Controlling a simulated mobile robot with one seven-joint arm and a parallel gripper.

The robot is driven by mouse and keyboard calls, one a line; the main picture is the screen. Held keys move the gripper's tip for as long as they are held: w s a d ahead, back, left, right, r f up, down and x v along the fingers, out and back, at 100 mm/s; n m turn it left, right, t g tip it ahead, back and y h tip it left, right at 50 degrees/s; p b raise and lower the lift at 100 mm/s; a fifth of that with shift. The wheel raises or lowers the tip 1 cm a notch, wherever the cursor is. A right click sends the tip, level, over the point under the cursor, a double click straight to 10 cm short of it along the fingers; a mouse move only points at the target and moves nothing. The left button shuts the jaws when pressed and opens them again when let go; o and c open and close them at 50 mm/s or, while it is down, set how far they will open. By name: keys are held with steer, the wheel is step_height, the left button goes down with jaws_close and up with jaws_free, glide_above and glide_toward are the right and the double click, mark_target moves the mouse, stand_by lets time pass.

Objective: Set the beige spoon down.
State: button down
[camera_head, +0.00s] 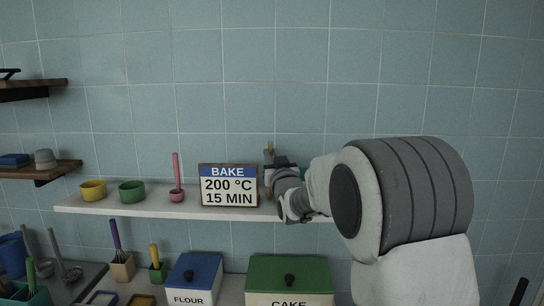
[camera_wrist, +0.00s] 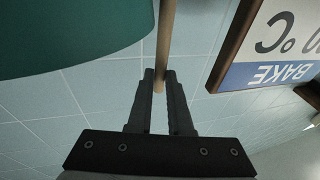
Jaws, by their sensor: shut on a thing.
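The beige spoon (camera_head: 270,147) shows as a thin upright handle just right of the BAKE sign, over the white shelf. In the wrist view its handle (camera_wrist: 165,40) runs between the two fingers. My gripper (camera_head: 271,165) is shut on the handle; its fingers (camera_wrist: 160,80) lie on either side of it. The spoon's lower end is hard to make out in the head view, so I cannot tell whether it touches the shelf.
The BAKE sign (camera_head: 229,185) stands close to the left of my gripper. A pink spoon (camera_head: 176,180), green cup (camera_head: 132,191) and yellow cup (camera_head: 93,190) are farther left on the shelf (camera_head: 150,208). A green object (camera_wrist: 60,35) is close in the wrist view.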

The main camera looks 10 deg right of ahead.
steer(key=shift+f, duration=0.1)
steer(key=c, duration=1.3)
jaws_free()
steer(key=o, duration=0.5)
steer(key=shift+c, duration=0.2)
